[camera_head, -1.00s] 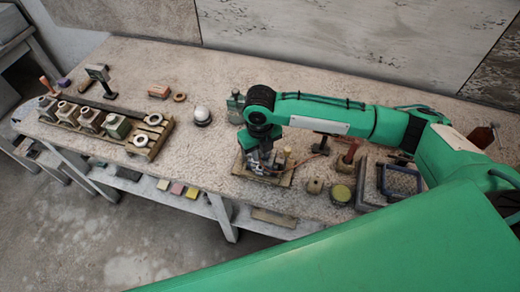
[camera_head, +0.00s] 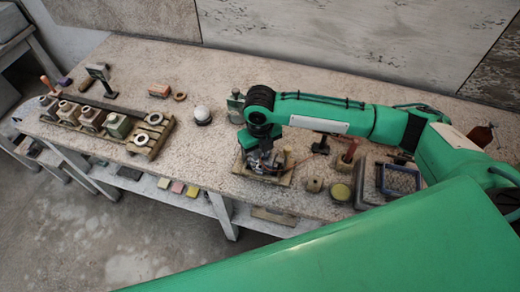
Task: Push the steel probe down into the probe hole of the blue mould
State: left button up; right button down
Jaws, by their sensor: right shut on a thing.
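My right gripper (camera_head: 263,160) points down over a small wooden board (camera_head: 283,179) near the front edge of the bench. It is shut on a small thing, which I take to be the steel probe. The probe itself is too small and too covered by the fingers to make out. A mould seems to stand on the board under the gripper, mostly hidden. Its colour and probe hole cannot be made out, nor how deep the probe sits. My left gripper is not in view.
A wooden rack (camera_head: 150,150) with several moulds stands at the left. A white sphere (camera_head: 202,114) rests on a dark stand behind. Small pots, including a yellow-topped one (camera_head: 340,192), and a dark tray (camera_head: 400,180) lie to the right. The bench (camera_head: 210,160) is clear left of the board.

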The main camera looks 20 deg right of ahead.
aim_at(260, 165)
jog(key=shift+p, duration=0.5)
dwell(0.7)
jog(key=shift+f+b, duration=0.5)
jog(key=shift+f, duration=1.45)
jog(key=c, duration=1.2)
grip_release()
jog(key=shift+r, duration=0.1)
jog(key=shift+r+p, duration=1.95)
jog(key=shift+p, duration=0.15)
jog(key=shift+s+f, duration=0.1)
